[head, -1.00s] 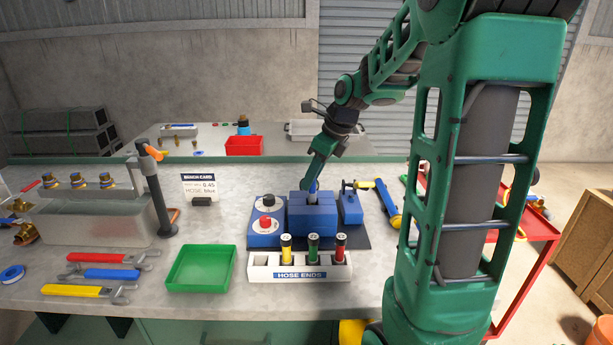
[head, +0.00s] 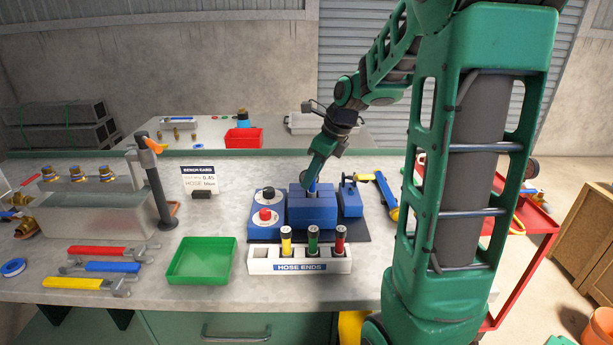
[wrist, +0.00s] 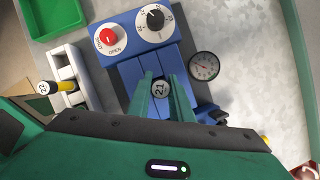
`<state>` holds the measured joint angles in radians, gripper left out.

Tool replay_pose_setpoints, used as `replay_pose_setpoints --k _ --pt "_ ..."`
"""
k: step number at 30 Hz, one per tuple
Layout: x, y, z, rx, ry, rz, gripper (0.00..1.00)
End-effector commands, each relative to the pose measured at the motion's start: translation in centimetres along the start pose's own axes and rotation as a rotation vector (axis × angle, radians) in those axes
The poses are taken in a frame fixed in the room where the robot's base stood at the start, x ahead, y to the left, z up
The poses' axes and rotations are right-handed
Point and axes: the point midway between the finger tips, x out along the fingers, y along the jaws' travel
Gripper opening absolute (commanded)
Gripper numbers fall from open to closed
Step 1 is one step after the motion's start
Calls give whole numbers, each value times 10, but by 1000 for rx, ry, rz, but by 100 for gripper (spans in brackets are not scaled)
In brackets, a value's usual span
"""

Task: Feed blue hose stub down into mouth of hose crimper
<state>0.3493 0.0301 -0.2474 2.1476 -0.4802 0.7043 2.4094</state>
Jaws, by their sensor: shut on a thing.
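The blue hose crimper (head: 322,214) stands on the bench, with a blue block body, a red knob and a black dial. My gripper (head: 311,185) points down over the middle of its body and is shut on the blue hose stub (head: 314,187), of which only a sliver of blue shows. In the wrist view the stub's round end cap marked 21 (wrist: 160,89) sits between my two fingers (wrist: 162,100), over the crimper's blocks (wrist: 132,72). My fingers hide the mouth, so I cannot tell whether the stub's lower end is inside it.
A white hose-ends rack (head: 262,262) with yellow, green and red stubs stands just in front of the crimper. A green tray (head: 202,261) is left of it. A round gauge (wrist: 204,65) lies beside the crimper. Wrenches (head: 105,267) lie at the left.

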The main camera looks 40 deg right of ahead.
Motion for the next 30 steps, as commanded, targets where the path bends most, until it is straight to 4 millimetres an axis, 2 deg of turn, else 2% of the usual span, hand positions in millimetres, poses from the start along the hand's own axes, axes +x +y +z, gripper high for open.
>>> replay_pose_setpoints --k 14,15,18,26,30 --pt "8 0 -3 0 -1 -1 0" --pt "8 0 -3 0 -1 -1 22" --pt "8 0 -3 0 -1 -1 41" --pt "8 0 -3 0 0 -1 41" --pt "0 0 -3 0 -1 -2 41"
